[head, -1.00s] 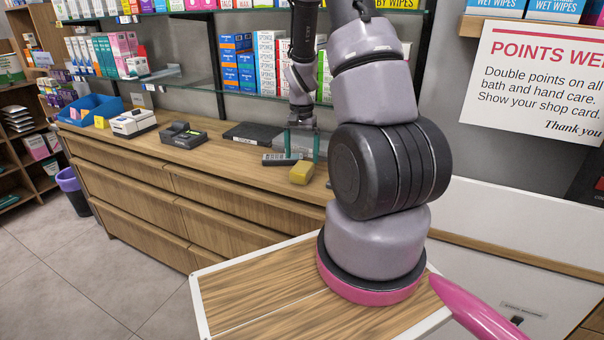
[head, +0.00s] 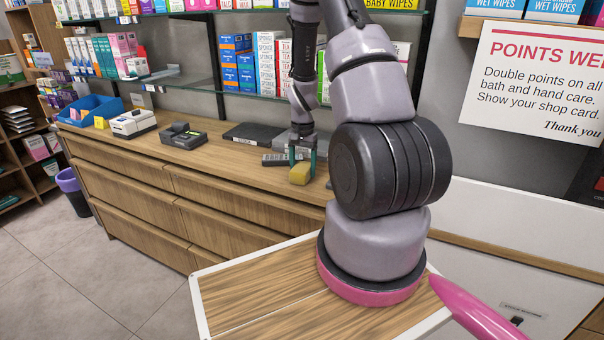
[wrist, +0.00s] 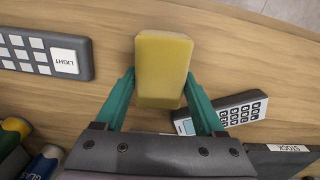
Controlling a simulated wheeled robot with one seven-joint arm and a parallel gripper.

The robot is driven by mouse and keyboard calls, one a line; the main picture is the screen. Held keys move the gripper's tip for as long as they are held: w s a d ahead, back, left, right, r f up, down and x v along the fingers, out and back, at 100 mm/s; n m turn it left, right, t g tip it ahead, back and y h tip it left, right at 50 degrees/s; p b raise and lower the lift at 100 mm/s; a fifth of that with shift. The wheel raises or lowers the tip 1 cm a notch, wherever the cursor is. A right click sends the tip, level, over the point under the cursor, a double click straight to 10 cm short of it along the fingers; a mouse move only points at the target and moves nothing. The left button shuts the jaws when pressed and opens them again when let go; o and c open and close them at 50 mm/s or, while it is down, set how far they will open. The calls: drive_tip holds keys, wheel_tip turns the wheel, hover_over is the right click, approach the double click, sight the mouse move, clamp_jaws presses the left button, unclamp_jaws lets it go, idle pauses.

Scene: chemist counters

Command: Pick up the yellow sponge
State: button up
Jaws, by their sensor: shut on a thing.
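The yellow sponge (head: 300,174) is a small block on the wooden counter near its front edge. In the wrist view the sponge (wrist: 163,66) sits between the two teal fingers of my gripper (wrist: 160,98). The fingers are shut on its sides. In the head view my gripper (head: 302,157) points down over the sponge from above. I cannot tell whether the sponge is clear of the counter.
A grey keypad (wrist: 45,55) lies left of the sponge in the wrist view, and a handheld device with keys (wrist: 222,114) lies right of it. A dark flat pad (head: 253,132) lies farther back. Glass shelves (head: 275,92) with boxes hang above the counter (head: 215,168).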

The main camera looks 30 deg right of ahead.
sight(303, 166)
wheel_tip(303, 166, up, 10)
idle(0.6)
